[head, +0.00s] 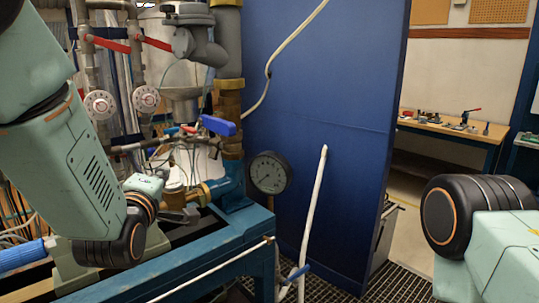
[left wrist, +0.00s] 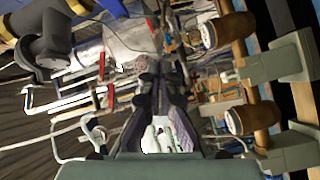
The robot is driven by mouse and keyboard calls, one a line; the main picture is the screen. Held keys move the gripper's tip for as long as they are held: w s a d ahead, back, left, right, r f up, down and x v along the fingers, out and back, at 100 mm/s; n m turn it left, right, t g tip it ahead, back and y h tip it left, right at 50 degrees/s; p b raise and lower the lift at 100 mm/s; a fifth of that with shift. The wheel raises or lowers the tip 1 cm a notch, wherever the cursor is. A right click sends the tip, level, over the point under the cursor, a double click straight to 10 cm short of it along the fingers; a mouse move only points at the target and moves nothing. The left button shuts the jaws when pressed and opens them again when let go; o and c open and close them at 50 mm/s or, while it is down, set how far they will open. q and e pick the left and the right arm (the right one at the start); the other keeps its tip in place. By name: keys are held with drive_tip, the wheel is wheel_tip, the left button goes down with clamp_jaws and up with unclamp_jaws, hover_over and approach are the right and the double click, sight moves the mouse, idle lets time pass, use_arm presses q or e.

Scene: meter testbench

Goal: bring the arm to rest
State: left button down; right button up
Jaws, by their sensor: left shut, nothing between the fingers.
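My left arm comes in from the left in the head view, in front of the pipework. My left gripper (left wrist: 163,76) shows in the left wrist view with its dark fingers close together at the tips. Nothing is held between them. In the head view the gripper is small and partly hidden behind my wrist, near the brass fittings, and whether it touches them cannot be told. Part of my right arm shows at the right edge of the head view. My right gripper is outside both views.
A blue-framed testbench (head: 215,262) carries pipes, red-handled valves (head: 108,43), a blue-handled valve (head: 218,126) and a round pressure gauge (head: 269,173). A tall blue panel (head: 345,90) stands behind. A white pipe (head: 315,205) rises beside it. A wooden workbench (head: 452,130) stands farther back at right.

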use_arm(q)
drive_tip(key=s+f+m+g+h+b, duration=0.1)
drive_tip(key=s+f+m+g, duration=0.5)
drive_tip(key=f, duration=0.8)
drive_tip(key=s+f+m+g+b, duration=0.1)
drive_tip(key=s+f+m+g, duration=0.2)
drive_tip(key=s+f+m, duration=0.8)
drive_tip(key=s+a+f+n+g+b, duration=0.1)
drive_tip(key=s+f+g, duration=0.7)
drive_tip(key=s+f, duration=1.2)
drive_tip(key=s+b, duration=0.1)
drive_tip(key=s, duration=0.3)
drive_tip(key=shift+s+f+n+h, duration=0.15)
drive_tip(key=shift+f+n+h, duration=0.15)
drive_tip(key=shift+f+n, duration=0.1)
